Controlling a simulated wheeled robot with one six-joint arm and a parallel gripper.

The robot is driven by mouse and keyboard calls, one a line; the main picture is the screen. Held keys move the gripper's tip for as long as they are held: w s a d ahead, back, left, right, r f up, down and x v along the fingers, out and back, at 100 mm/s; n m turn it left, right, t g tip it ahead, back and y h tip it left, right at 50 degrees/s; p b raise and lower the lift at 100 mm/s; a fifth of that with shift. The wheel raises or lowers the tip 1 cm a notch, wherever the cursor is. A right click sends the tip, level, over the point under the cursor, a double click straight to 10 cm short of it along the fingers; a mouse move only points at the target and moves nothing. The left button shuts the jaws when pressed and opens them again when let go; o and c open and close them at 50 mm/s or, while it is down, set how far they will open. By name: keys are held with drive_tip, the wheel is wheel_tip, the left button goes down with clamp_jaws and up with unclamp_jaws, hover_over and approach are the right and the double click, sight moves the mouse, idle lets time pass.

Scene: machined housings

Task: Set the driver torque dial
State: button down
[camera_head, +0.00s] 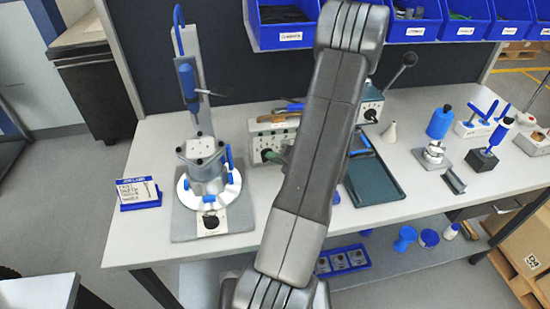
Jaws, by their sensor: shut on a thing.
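A blue power driver (187,80) hangs upright on a grey stand at the left of the bench. Below it, a grey machined housing (204,165) sits in a round white fixture with blue clamps. A black knob (210,221) is on the fixture's grey base plate (240,223). A pale control box (262,128) with dark round dials on its front stands right of the fixture, partly behind my arm. I cannot tell which knob is the torque dial, nor read any setting. My gripper does not show; my arm crosses the middle of the view and hides what is behind it.
A small label sign (138,193) stands left of the fixture. A dark green tray (373,183) lies right of my arm. A second box with a lever (370,104) stands behind it. Blue bins (411,28) line the back. Bench space right of the tray is partly clear.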

drive_tip(key=shift+a+r+n+h, duration=0.25)
drive_tip(key=shift+n+h, duration=0.35)
drive_tip(key=shift+h, duration=0.4)
drive_tip(key=shift+s+a+r+n+h, duration=0.1)
drive_tip(key=shift+a+n+h, duration=0.05)
drive_tip(key=shift+n+h, duration=0.7)
drive_tip(key=n+h+b, duration=0.1)
drive_tip(key=h+b, duration=0.1)
drive_tip(key=a+n+h+b, duration=0.1)
drive_tip(key=h, duration=0.2)
drive_tip(key=shift+s+r+b, duration=0.1)
drive_tip(key=shift+r+b, duration=0.05)
drive_tip(key=shift+b, duration=0.25)
drive_tip(key=c, duration=1.5)
unclamp_jaws()
drive_tip(key=shift+o, duration=0.2)
